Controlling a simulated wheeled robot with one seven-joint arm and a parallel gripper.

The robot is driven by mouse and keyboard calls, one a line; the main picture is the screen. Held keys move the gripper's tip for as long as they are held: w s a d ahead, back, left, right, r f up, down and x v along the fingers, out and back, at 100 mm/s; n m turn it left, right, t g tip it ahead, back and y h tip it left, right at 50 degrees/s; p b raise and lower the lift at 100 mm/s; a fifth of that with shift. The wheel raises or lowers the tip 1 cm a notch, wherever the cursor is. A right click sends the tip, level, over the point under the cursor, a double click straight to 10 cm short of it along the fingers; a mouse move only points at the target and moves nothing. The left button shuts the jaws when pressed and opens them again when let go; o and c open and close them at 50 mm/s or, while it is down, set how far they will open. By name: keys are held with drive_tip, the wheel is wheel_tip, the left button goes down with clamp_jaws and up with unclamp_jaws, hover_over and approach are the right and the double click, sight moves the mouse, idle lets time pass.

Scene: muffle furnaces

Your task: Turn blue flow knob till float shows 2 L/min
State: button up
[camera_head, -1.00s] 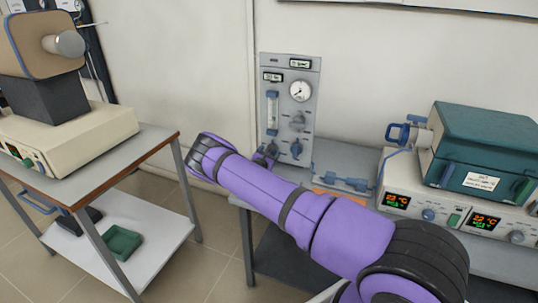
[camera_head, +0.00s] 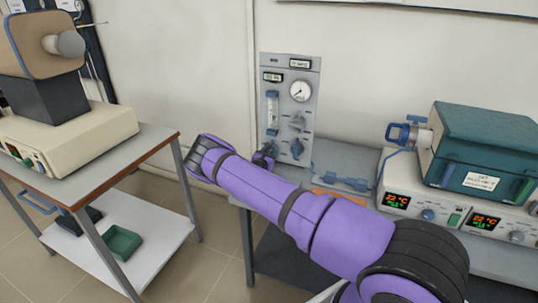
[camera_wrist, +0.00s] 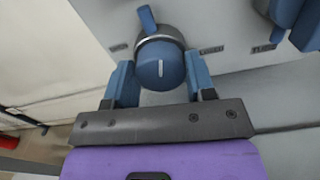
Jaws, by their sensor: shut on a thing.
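The grey gas panel (camera_head: 308,75) stands upright at the back, with a round gauge (camera_head: 300,91) and a narrow flow tube (camera_head: 272,108). The tube's float is too small to read in the head view. In the wrist view, a round blue knob (camera_wrist: 160,66) with a white mark pointing about straight up sits between the blue fingers of my gripper (camera_wrist: 160,84). The gripper is shut on this knob, one finger on each side. In the head view, my gripper (camera_head: 264,157) is at the panel's lower left, and my arm hides part of it.
Other blue knobs (camera_head: 297,123) are on the panel, right of the tube. A bench (camera_head: 330,160) holds a blue fitting (camera_head: 345,183) and a teal furnace (camera_head: 485,135) with lit displays at right. A trolley (camera_head: 150,137) with another furnace stands left, with floor between.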

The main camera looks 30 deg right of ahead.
drive_tip(key=o, duration=0.9)
drive_tip(key=shift+o, duration=0.2)
drive_tip(key=v, duration=1)
drive_tip(key=shift+s+a, duration=0.25)
drive_tip(key=shift+a, duration=0.1)
